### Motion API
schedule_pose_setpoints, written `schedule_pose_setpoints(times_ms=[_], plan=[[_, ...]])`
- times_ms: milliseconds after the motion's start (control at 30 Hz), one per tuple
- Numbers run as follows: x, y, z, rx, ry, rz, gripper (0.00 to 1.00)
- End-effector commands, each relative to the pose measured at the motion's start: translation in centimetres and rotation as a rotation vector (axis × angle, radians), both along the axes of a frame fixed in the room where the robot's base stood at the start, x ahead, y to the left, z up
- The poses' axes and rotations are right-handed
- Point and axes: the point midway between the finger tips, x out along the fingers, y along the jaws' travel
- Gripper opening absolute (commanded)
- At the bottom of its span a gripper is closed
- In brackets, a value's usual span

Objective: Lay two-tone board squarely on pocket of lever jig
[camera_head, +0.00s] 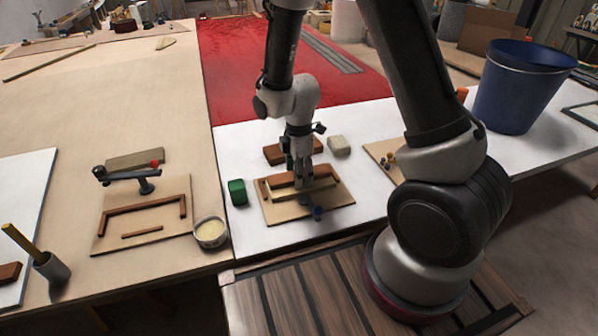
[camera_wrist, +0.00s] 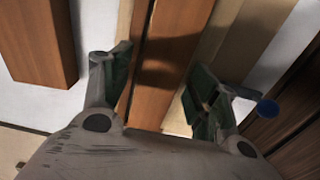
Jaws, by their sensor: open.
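The two-tone board (camera_head: 318,185), brown with a paler strip along it, lies on a plywood base with brown edging at the middle of the white table. In the wrist view its brown face (camera_wrist: 178,45) runs between my fingers. My gripper (camera_head: 303,183) points down at the board; in the wrist view my gripper (camera_wrist: 158,88) is open, with one green-padded finger on each side of the board. I cannot tell whether the pads touch it. The lever jig (camera_head: 170,193) lies to the left, with a dark lever (camera_head: 125,174) and brown fences around its bare pocket.
A brown block (camera_head: 280,152) and a grey lump (camera_head: 339,145) lie behind the base. A green block (camera_head: 237,192) and a round tin (camera_head: 210,232) stand between base and jig. Blue knobs (camera_head: 317,212) are at the base's front. A blue bucket (camera_head: 520,90) stands right.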

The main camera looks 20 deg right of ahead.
Motion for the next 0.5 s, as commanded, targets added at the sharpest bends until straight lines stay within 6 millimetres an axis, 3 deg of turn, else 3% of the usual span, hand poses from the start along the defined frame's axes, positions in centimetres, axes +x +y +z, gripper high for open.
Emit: schedule_pose_setpoints(times_ms=[167, 500], plan=[[0.1, 0.1, 1.8, 0.002, -0.004, 0.0, 0.6], [0.1, 0.0, 9.3, 0.002, -0.005, 0.0, 0.6]])
